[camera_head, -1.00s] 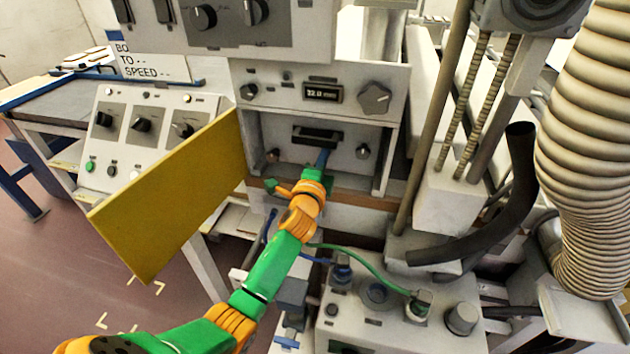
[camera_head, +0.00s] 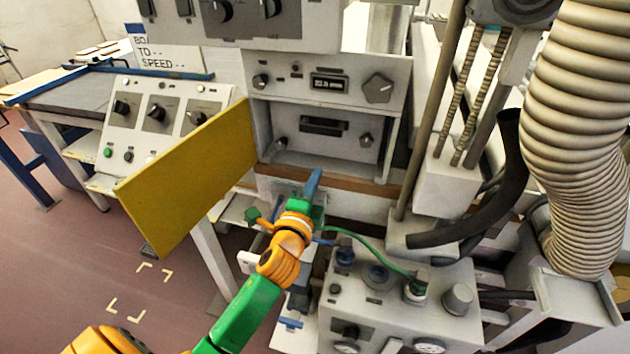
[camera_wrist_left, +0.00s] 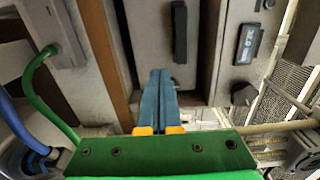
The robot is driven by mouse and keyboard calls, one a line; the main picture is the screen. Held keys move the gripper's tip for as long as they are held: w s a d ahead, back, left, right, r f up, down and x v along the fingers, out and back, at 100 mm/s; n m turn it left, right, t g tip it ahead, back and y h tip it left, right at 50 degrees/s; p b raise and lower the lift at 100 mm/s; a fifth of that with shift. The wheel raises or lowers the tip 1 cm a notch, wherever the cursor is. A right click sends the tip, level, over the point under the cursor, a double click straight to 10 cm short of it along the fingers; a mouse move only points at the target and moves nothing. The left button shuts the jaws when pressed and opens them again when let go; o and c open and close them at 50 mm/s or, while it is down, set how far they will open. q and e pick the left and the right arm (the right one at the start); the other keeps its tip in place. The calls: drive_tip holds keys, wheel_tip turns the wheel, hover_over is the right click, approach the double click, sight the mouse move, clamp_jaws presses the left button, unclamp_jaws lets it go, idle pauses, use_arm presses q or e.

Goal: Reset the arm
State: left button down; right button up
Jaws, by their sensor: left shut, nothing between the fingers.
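My left arm, green and orange, comes in from the lower left in the head view. My left gripper (camera_head: 314,180) is shut and empty, its blue fingers pointing up just in front of the brown ledge below the open panel recess (camera_head: 330,150). In the left wrist view the two blue fingers (camera_wrist_left: 160,85) lie side by side, with nothing between them. The recess holds a dark slot handle (camera_head: 324,125) and two knobs. My right gripper is not in view.
A yellow door flap (camera_head: 190,180) stands open left of the recess. A grey box (camera_head: 390,310) with a green hose (camera_head: 365,250) sits below right. A ribbed duct (camera_head: 580,140) and a black hose (camera_head: 480,225) fill the right. Floor is clear at lower left.

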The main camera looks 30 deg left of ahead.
use_arm(q)
drive_tip(key=s+d+f+n+g+h, duration=0.1)
drive_tip(key=s+d+f+n+g, duration=0.1)
drive_tip(key=s+f+n+g, duration=0.9)
drive_tip(key=s+d+f+n+g+h, duration=0.1)
drive_tip(key=s+d+f+h, duration=0.2)
drive_tip(key=s, duration=0.4)
drive_tip(key=s+d+f+n+g, duration=0.1)
drive_tip(key=s+d+f+g, duration=0.15)
drive_tip(key=s+f, duration=0.8)
drive_tip(key=f, duration=1.2)
drive_tip(key=s+a+f+g, duration=0.2)
drive_tip(key=s+f, duration=0.8)
drive_tip(key=s, duration=0.1)
drive_tip(key=shift+s, duration=0.4)
drive_tip(key=c, duration=1.6)
unclamp_jaws()
